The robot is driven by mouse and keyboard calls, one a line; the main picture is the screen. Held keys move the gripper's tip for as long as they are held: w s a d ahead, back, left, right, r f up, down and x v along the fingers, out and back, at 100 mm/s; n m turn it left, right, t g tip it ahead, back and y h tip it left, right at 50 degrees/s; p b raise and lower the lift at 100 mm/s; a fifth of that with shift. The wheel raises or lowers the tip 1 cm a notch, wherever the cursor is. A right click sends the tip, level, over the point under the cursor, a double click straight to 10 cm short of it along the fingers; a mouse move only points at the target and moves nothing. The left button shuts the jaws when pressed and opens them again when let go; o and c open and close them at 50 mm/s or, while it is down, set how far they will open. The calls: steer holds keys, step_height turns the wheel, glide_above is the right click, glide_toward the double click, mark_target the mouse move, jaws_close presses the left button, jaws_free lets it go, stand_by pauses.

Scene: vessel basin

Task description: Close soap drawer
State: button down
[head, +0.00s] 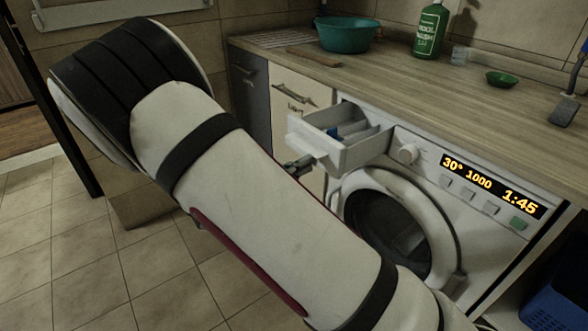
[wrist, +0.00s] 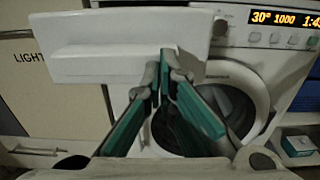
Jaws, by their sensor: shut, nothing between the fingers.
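The soap drawer (head: 345,150) is pulled out of the upper left of the washing machine (head: 480,205), and its compartments with something blue inside show in the head view. In the wrist view its white front (wrist: 100,50) fills the upper left. My gripper (wrist: 166,72) is shut and empty, its fingertips overlapping the right part of the drawer front in the picture. I cannot tell whether they touch it. In the head view my gripper (head: 298,164) shows only in part, just below the drawer front; my arm hides the rest.
The worktop (head: 400,85) above holds a teal basin (head: 345,35), a green bottle (head: 430,30) and a green dish (head: 501,79). A blue basket (head: 560,290) stands at right.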

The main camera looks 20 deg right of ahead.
mark_target(319, 157)
steer(key=shift+d, duration=0.1)
steer(key=p+x, duration=0.2)
steer(key=x, duration=1.6)
steer(key=shift+d+f, duration=0.1)
steer(key=shift+d, duration=0.25)
steer(key=shift+w+d, duration=0.2)
steer(key=shift+d, duration=0.25)
steer(key=shift+a, duration=0.2)
steer(key=p+v, duration=0.2)
steer(key=v, duration=1.2)
